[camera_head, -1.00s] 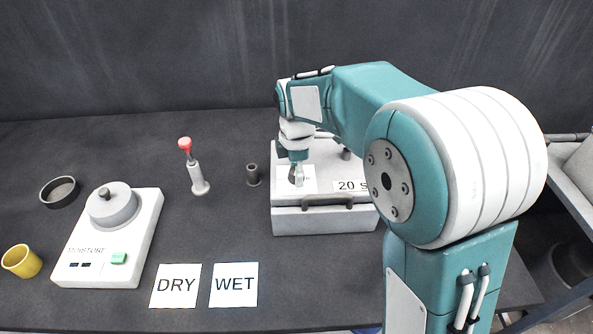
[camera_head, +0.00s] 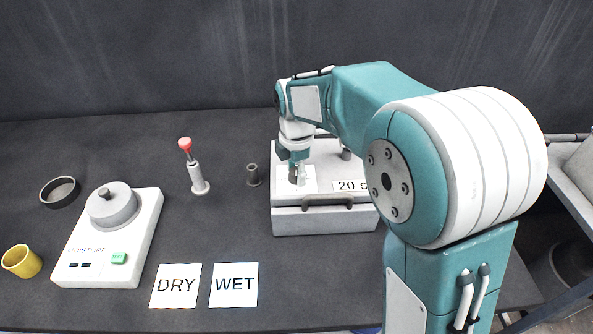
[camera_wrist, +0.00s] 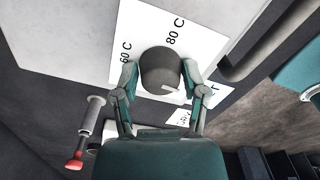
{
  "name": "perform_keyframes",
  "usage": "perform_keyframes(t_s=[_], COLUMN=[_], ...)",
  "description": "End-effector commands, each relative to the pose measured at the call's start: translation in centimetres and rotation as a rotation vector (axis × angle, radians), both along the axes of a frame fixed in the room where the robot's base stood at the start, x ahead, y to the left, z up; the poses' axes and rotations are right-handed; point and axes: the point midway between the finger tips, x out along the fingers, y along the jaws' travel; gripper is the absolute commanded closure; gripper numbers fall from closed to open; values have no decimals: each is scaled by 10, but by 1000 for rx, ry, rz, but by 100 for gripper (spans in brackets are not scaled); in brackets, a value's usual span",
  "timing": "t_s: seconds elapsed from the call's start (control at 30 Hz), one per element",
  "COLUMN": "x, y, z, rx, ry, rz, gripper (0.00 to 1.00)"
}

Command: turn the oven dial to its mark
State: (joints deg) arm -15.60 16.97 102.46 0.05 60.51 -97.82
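The oven dial (camera_wrist: 160,70) is a dark round knob with a pale pointer line, which points to the lower right in the wrist view. It stands on a white card (camera_wrist: 135,20) marked 60 C and 80 C, on top of the pale grey oven (camera_head: 325,222). My gripper (camera_wrist: 161,68) has one finger on each side of the dial and appears shut on it; a small gap at the left finger is hard to judge. In the head view my gripper (camera_head: 297,178) comes down over the card and hides much of the dial.
The oven handle (camera_head: 326,200) lies close in front of the dial. A 20 S label (camera_head: 350,186) is beside it. A red-topped plunger (camera_head: 198,180), a small dark cylinder (camera_head: 253,176) and the moisture meter (camera_head: 75,265) stand left. DRY (camera_head: 175,286) and WET (camera_head: 234,285) cards lie in front.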

Motion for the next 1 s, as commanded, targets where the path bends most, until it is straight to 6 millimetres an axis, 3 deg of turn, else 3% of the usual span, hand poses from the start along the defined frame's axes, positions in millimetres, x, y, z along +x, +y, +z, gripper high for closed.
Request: perform_keyframes(t_s=[0.03,0.07,0.57,1.0], x=[1,1,0,2], y=[1,1,0,2], z=[1,1,7,92], rx=[2,2,0,-1], ry=[-5,-4,-2,-4], rz=[0,0,0,0], gripper=[18,10,10,10])
